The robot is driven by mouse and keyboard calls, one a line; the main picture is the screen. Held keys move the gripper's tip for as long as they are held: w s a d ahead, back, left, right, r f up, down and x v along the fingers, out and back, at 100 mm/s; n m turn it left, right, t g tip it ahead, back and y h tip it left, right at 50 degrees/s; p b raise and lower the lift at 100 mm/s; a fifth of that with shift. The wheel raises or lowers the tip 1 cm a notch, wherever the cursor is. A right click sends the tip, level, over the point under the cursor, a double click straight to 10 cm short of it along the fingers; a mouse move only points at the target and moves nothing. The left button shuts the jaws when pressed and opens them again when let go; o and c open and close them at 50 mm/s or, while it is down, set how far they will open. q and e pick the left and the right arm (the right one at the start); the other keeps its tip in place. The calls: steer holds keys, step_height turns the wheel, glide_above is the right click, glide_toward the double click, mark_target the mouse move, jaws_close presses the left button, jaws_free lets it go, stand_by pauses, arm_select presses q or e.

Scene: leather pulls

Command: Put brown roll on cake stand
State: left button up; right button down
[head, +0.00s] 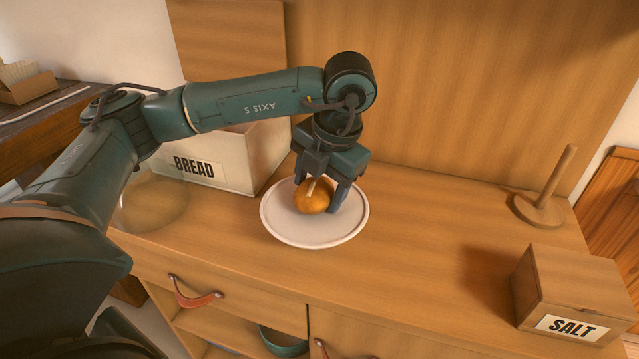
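A round golden-brown roll (313,197) with a pale score mark is over the white round plate-like stand (300,234), near its back. I cannot tell from above whether the roll rests on the white surface. My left gripper (320,187) points down at the roll from behind, with its fingers around the roll's sides. One dark finger shows at the roll's right; the other is partly hidden behind the roll. Whether the fingers press on it is not clear. My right gripper is out of view.
A pale bin labelled BREAD (222,163) stands behind left, with a clear glass round piece (152,203) before it. A wooden SALT box (570,290) and an upright wooden peg holder (545,205) are at right. The wooden counter (430,255) between is clear.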

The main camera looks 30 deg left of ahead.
arm_select(q)
steer(key=shift+o, duration=1.3)
steer(key=shift+r, duration=0.15)
steer(key=p+v, duration=0.1)
steer(key=v, duration=1.1)
steer(key=shift+p, duration=0.4)
